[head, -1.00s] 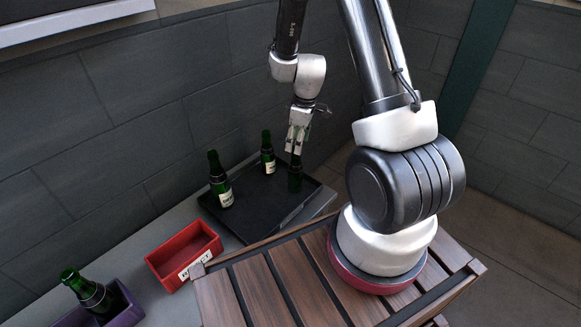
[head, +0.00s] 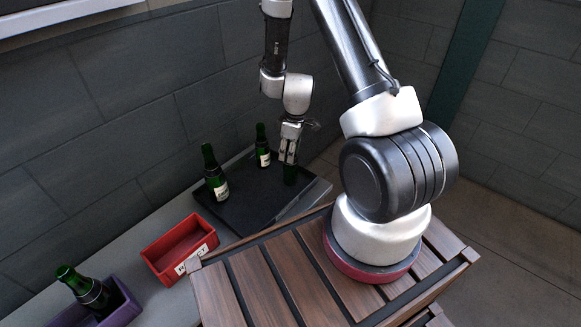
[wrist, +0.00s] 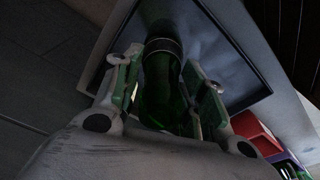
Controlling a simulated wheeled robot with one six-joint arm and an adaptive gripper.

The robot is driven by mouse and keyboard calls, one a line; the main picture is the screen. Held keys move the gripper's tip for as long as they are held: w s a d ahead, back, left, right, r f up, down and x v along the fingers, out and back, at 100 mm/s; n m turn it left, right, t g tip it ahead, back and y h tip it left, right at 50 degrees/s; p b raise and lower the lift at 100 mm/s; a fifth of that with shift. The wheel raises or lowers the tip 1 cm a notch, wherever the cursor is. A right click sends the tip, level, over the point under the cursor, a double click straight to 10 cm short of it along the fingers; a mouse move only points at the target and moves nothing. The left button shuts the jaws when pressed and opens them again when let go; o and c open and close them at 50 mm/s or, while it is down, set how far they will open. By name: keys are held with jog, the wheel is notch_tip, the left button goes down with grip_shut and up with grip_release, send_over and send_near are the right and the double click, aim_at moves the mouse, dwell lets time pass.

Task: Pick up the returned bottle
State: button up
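A dark green bottle (head: 290,175) stands upright on the black tray at its right side, under my gripper (head: 288,158). No label shows on it. In the wrist view the bottle (wrist: 162,85) lies between the two fingers of my gripper (wrist: 165,90), which have green inner pads. The fingers look open, with narrow dark gaps beside the glass; contact is hard to judge in the shadow. The top of the bottle is hidden by the fingers in the head view.
Two labelled green bottles stand on the black tray (head: 245,213), one at the left (head: 215,177) and one at the back (head: 262,148). A red box (head: 178,250) is empty. A purple box (head: 125,312) holds another bottle (head: 85,288). A wall rises close behind.

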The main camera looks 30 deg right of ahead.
jog(key=c, duration=0.7)
jog(key=shift+r, duration=0.15)
